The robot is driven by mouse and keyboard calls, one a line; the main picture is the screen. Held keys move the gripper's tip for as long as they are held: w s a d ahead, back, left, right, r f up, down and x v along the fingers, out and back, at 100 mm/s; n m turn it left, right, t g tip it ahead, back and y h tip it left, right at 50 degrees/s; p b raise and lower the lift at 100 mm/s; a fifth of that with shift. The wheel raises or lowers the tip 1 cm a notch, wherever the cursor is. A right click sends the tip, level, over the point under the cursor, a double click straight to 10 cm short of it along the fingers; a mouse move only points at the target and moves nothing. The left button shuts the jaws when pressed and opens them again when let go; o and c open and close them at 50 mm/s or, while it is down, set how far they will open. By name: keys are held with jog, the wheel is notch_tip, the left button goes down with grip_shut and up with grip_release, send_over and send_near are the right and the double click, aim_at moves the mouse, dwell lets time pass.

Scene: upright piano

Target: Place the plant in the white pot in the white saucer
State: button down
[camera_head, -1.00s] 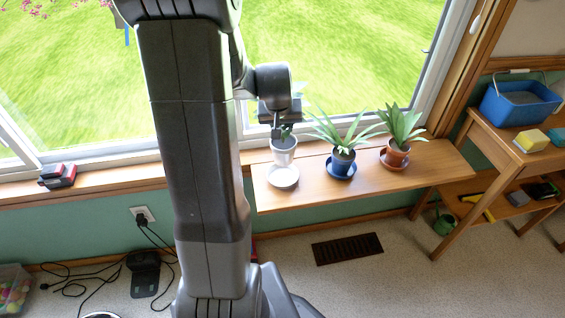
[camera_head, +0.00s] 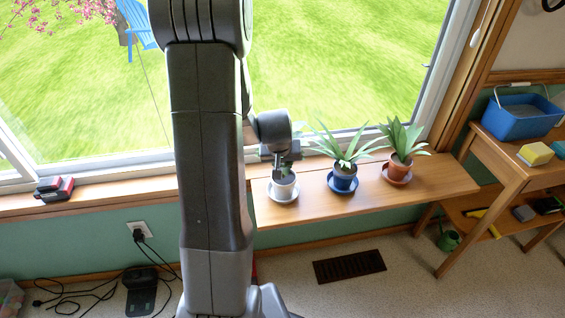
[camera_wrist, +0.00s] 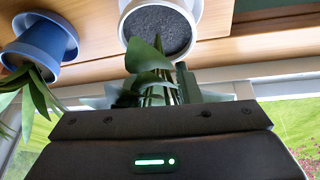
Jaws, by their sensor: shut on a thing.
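The plant in the white pot (camera_head: 284,184) is upright at the left of the shelf, with its leaves partly hidden by my gripper (camera_head: 284,160). The white saucer (camera_head: 271,194) is under the pot, its rim showing around the base. I cannot tell if the pot's bottom touches it. In the wrist view, the white pot (camera_wrist: 196,38) shows dark soil, and the green leaves (camera_wrist: 150,82) run down to my gripper. My gripper is shut on the plant, from above. The fingertips are hidden by leaves.
On the wooden shelf (camera_head: 420,178), a plant in a blue pot (camera_head: 343,183) on a blue saucer stands just right. A plant in a terracotta pot (camera_head: 399,168) stands farther right. The window is close behind. The shelf's front edge is clear.

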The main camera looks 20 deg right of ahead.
aim_at(280, 183)
jog(key=c, duration=1.1)
grip_release()
jog(key=shift+o, duration=0.2)
jog(key=shift+s+r+p, duration=0.1)
jog(key=shift+r+p, duration=0.3)
jog(key=shift+r, duration=0.2)
jog(key=p+v, duration=0.2)
jog(key=v, duration=0.9)
jog(key=shift+a, duration=0.1)
jog(key=b+x, duration=0.2)
jog(key=x, duration=1)
jog(key=shift+f, duration=0.15)
jog(key=shift+r, duration=1.2)
